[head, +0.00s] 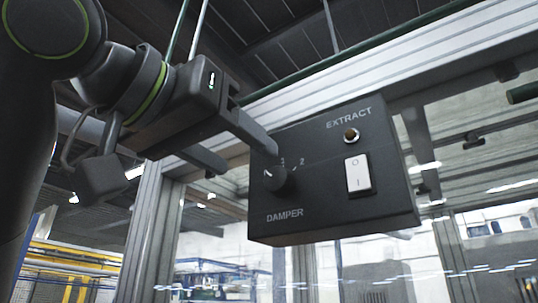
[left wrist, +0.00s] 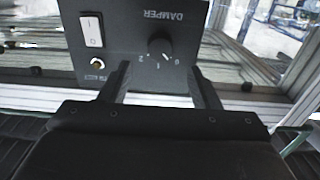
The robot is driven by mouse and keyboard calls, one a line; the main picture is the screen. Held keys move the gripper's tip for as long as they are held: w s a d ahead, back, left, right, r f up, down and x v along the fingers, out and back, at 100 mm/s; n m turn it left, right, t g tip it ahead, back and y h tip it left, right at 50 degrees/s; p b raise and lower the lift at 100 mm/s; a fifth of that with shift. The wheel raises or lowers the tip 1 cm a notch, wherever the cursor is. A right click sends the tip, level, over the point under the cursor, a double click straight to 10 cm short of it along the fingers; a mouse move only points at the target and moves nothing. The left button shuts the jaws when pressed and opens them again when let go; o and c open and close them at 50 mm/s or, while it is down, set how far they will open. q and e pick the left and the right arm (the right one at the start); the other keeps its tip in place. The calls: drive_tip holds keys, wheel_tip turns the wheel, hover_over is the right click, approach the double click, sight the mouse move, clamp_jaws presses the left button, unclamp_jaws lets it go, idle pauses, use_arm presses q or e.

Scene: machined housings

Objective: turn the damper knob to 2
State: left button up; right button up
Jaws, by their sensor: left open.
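The black damper knob (head: 278,180) sits on the lower left of a dark control box (head: 325,205), above the word DAMPER. Its white pointer line is turned to the upper left in the head view, away from the 2. In the left wrist view the knob (left wrist: 161,47) appears with its mark toward the 0 side of the scale. My left gripper (head: 248,160) is open and empty, just in front of the box. In the left wrist view its fingers (left wrist: 160,70) are spread wider than the knob, with the knob beyond the tips. My right gripper is not in view.
A white rocker switch (head: 357,174) and a round EXTRACT indicator (head: 351,135) are on the box right of the knob. The box hangs by an aluminium beam (head: 400,62), with an aluminium post (head: 152,235) to its left.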

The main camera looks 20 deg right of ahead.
sight(274, 178)
use_arm(q)
drive_tip(key=p+x, duration=0.2)
drive_tip(key=x, duration=0.4)
drive_tip(key=shift+r+p, duration=0.1)
drive_tip(key=shift+p, duration=0.25)
drive_tip(key=shift+w+d, duration=0.4)
drive_tip(key=shift+d, duration=0.1)
drive_tip(key=shift+c, duration=0.3)
drive_tip(key=c, duration=0.9)
